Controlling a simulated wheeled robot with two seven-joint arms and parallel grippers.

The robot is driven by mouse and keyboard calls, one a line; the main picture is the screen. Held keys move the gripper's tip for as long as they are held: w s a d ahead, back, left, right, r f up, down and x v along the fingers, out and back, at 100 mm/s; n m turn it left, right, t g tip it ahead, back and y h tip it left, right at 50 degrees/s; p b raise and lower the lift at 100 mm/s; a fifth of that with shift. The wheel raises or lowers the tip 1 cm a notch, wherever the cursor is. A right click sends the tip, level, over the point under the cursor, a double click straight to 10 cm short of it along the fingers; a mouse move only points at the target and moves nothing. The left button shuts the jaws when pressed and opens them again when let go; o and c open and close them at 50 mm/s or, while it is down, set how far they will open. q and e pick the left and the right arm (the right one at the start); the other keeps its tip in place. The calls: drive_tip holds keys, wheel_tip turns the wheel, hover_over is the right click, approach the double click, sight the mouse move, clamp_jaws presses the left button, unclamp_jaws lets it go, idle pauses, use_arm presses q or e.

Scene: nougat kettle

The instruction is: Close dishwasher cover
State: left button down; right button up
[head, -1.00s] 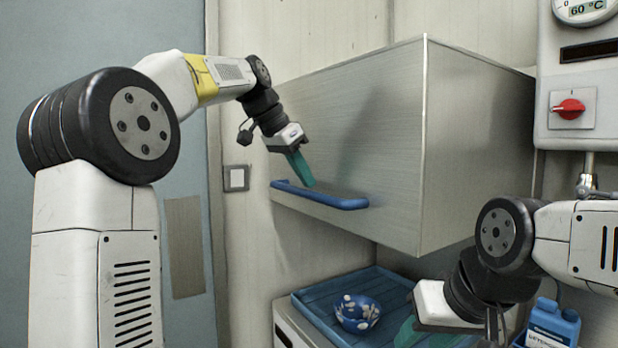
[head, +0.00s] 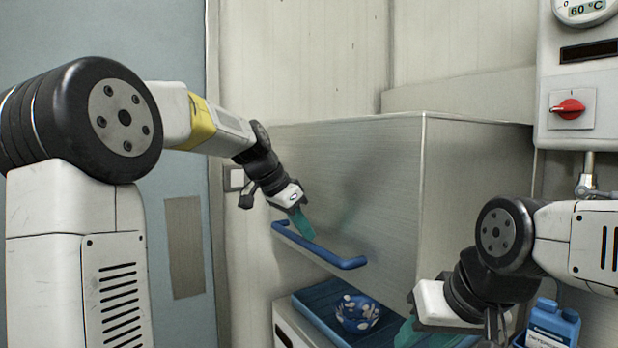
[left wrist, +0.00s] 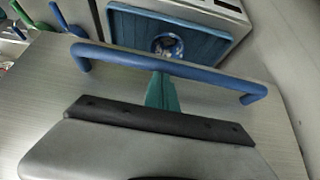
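The dishwasher cover (head: 385,180) is a large brushed-metal box hood. It hangs raised above the blue rack, with a gap below its lower edge. A blue bar handle (head: 335,256) runs along its lower front, and it also crosses the left wrist view (left wrist: 200,74). My left gripper (head: 303,226) is at the handle, its teal fingers together in one wedge and pointing down. In the left wrist view the fingertips (left wrist: 161,90) meet or nearly meet the bar; contact is unclear. My right gripper (head: 425,335) is low at the right, its fingers partly hidden.
A blue rack (head: 312,308) with a blue spotted bowl (head: 358,315) sits under the cover. A blue detergent bottle (head: 552,322) stands at the lower right, close to my right arm. A control box with a red knob (head: 567,109) hangs on the right wall.

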use_arm(q)
wheel_tip(320, 180, down, 24)
drive_tip(key=shift+s+f, duration=0.15)
drive_tip(key=shift+f, duration=0.1)
drive_tip(key=shift+a+f, duration=0.1)
drive_tip(key=s+a+r, duration=0.2)
drive_tip(key=r, duration=0.5)
drive_tip(key=s+a+r, duration=0.1)
drive_tip(key=a+r, duration=0.1)
drive_tip(key=r, duration=0.5)
drive_tip(key=s+a+r+n+t+y, duration=0.1)
drive_tip(key=s+n, duration=0.4)
drive_tip(key=s, duration=0.6)
drive_tip(key=s+a+r+n+t+y, duration=0.1)
drive_tip(key=s+a+n, duration=0.3)
drive_tip(key=s, duration=0.8)
drive_tip(key=shift+n+y, duration=0.6)
drive_tip(key=shift+y, duration=0.1)
